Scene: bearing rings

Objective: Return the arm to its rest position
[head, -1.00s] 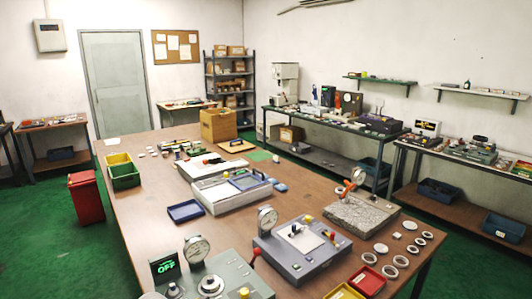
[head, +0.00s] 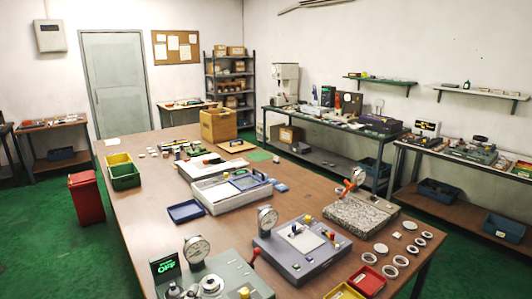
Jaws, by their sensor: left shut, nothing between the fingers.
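Most of that arm is out of the picture. My right gripper is not in view. Several bearing rings (head: 401,261) lie on the right end of the wooden table (head: 150,224), apart from any gripper. A metal ring part (head: 211,284) sits on the gauge station, under a dial gauge (head: 196,250).
A grey fixture box (head: 300,252) with a second dial gauge (head: 267,218) stands mid-table. A granite block (head: 358,214) stands behind the rings. A red tray (head: 367,281) and a blue tray (head: 186,211) lie on the table. Bare tabletop lies along the left side.

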